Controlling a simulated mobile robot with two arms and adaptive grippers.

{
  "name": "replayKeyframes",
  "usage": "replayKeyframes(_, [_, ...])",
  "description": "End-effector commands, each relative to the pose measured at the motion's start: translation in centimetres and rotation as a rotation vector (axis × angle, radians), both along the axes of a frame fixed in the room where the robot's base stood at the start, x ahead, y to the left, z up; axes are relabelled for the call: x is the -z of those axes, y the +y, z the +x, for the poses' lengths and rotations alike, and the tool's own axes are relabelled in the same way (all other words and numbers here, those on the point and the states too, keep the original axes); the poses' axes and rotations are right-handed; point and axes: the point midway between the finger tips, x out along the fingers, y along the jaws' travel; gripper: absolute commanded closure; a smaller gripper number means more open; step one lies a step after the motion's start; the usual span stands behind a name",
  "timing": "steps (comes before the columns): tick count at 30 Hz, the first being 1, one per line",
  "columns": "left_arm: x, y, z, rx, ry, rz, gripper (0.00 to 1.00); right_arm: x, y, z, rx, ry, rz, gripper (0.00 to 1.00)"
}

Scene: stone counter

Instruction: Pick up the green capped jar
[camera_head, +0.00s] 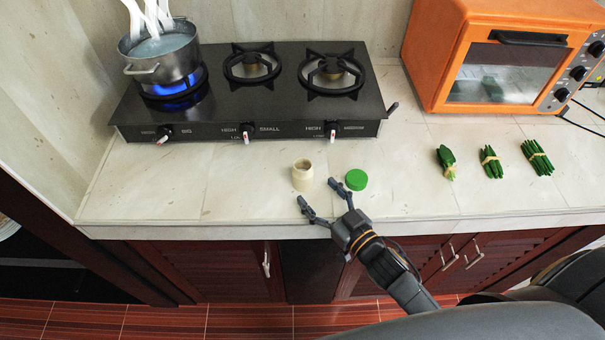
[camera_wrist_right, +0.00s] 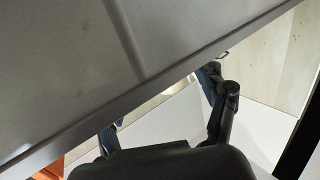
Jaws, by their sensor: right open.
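A green capped jar (camera_head: 356,180) stands on the pale tiled counter near its front edge; from above, mostly its round green cap shows. A beige jar (camera_head: 302,175) with an open top stands to its left. My right gripper (camera_head: 316,193) is open and empty at the counter's front edge. Its fingers point toward the stove, with one fingertip just in front of the beige jar and the other left of the green cap. Its fingers also show in the right wrist view (camera_wrist_right: 162,102), where I cannot make out either jar. My left gripper is not in view.
A black gas stove (camera_head: 262,115) lies behind the jars, with a pot (camera_head: 162,58) over a blue flame at left. An orange oven (camera_head: 440,50) stands at back right. Several green bundles (camera_head: 491,162) lie at right. The counter left of the jars is clear.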

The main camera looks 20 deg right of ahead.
Motion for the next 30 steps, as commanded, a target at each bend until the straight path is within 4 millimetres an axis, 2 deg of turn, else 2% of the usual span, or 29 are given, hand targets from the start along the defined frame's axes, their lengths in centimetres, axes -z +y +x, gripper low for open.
replayKeyframes(6, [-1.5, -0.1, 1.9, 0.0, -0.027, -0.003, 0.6, -0.7, 1.0, 2.6, 0.001, -0.002, 0.001, 0.27])
replayKeyframes(10, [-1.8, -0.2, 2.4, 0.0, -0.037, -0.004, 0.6, -0.3, 1.6, 4.1, 0.0, -0.001, 0.0, 0.27])
replayKeyframes(20, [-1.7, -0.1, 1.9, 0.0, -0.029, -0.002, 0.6, -0.1, 1.8, 4.8, 0.0, 0.001, 0.0, 0.27])
replayKeyframes(27, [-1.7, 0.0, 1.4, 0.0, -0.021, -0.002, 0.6, -0.1, 1.8, 4.8, 0.0, 0.001, 0.0, 0.74])
replayKeyframes(29, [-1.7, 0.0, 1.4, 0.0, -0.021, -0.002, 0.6, -0.1, 1.8, 4.8, 0.0, 0.001, 0.0, 0.86])
replayKeyframes(30, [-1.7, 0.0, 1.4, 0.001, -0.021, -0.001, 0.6, -0.2, 1.8, 4.8, -0.001, 0.0, 0.0, 0.88])
